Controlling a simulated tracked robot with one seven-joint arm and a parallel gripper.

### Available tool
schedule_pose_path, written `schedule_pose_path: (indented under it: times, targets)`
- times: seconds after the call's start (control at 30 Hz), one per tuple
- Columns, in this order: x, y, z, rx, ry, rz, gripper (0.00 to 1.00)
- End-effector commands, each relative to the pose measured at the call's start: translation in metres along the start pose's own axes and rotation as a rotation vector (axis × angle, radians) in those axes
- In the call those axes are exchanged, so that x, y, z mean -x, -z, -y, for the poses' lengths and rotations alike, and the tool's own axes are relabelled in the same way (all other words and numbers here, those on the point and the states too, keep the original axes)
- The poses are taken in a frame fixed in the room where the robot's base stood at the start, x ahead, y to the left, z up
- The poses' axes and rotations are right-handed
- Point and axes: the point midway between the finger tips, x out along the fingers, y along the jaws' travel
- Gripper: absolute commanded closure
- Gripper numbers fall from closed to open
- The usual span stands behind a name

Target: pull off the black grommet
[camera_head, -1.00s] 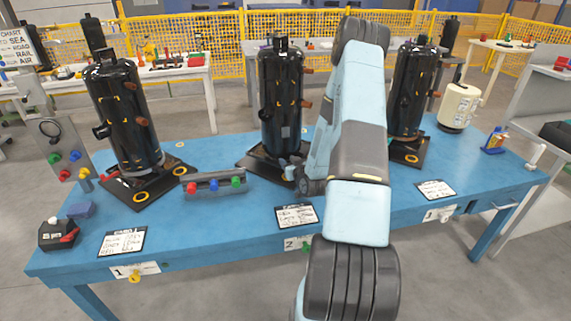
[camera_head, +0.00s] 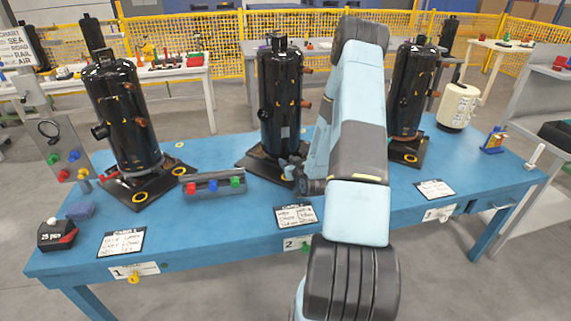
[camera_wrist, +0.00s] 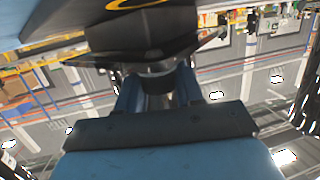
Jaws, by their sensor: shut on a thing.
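The black grommet (camera_wrist: 156,72) shows in the wrist view as a dark round piece under the black base plate (camera_wrist: 140,33). My gripper (camera_wrist: 158,88) has a blue-grey finger on each side of it and is shut on it. Whether the grommet is still seated in the plate I cannot tell. In the head view, the middle black compressor (camera_head: 281,100) stands upright on its black base. My arm covers the right front of that base, and the grommet is hidden there.
Black compressors stand at left (camera_head: 125,115) and right (camera_head: 410,95) on the blue table (camera_head: 225,235). A rail with coloured knobs (camera_head: 212,185) lies left of my arm. A label card (camera_head: 296,215) lies in front. A cream tank (camera_head: 458,107) stands at the right.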

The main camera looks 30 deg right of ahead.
Motion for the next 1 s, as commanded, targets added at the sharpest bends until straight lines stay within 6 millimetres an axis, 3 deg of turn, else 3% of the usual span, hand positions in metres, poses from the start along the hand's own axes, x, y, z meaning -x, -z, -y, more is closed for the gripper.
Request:
schedule_pose_path:
  times: [1.0]
  targets:
    - [0.006,0.035,0.002,0.001,0.003,-0.001,1.00]
